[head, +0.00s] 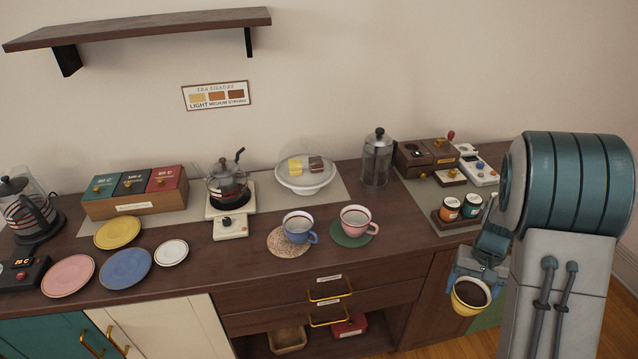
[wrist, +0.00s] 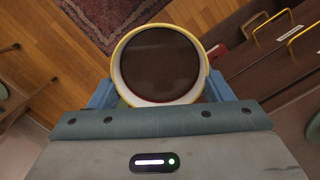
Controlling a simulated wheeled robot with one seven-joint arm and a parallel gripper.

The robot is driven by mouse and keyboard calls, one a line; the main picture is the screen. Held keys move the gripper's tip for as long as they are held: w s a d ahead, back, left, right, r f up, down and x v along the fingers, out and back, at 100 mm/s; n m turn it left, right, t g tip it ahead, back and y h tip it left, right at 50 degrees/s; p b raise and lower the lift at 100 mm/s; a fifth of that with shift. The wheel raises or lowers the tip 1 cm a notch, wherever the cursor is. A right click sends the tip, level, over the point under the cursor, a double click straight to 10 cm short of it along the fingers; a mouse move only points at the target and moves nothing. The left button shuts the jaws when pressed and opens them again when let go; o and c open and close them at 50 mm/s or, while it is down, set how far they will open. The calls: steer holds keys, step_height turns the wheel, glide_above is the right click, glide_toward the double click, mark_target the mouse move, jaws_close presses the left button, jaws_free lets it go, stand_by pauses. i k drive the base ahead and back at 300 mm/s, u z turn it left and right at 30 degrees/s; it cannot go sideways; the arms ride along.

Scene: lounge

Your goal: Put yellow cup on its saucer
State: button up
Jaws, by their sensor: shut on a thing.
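The yellow cup (head: 470,297) hangs in my gripper (head: 482,270), in front of the counter's right end and below its top. In the wrist view the cup (wrist: 117,72) shows a yellow rim and dark brown liquid inside, with the blue fingers of my gripper (wrist: 158,92) shut on it from both sides. It looks roughly upright. The yellow saucer (head: 117,233) lies empty on the counter at the left, behind the pink and blue saucers. The cup is far to the right of it.
A pink saucer (head: 67,276), a blue saucer (head: 125,268) and a small white saucer (head: 172,252) lie on the counter's left. A blue cup (head: 297,228) and a pink cup (head: 354,220) stand mid-counter on mats. A kettle (head: 228,184) and French press (head: 377,160) stand behind.

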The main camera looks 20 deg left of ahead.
mark_target(122, 230)
steer(key=z, duration=1.5)
steer(key=k, duration=2.05)
steer(key=u, duration=2.6)
steer(key=i, duration=0.5)
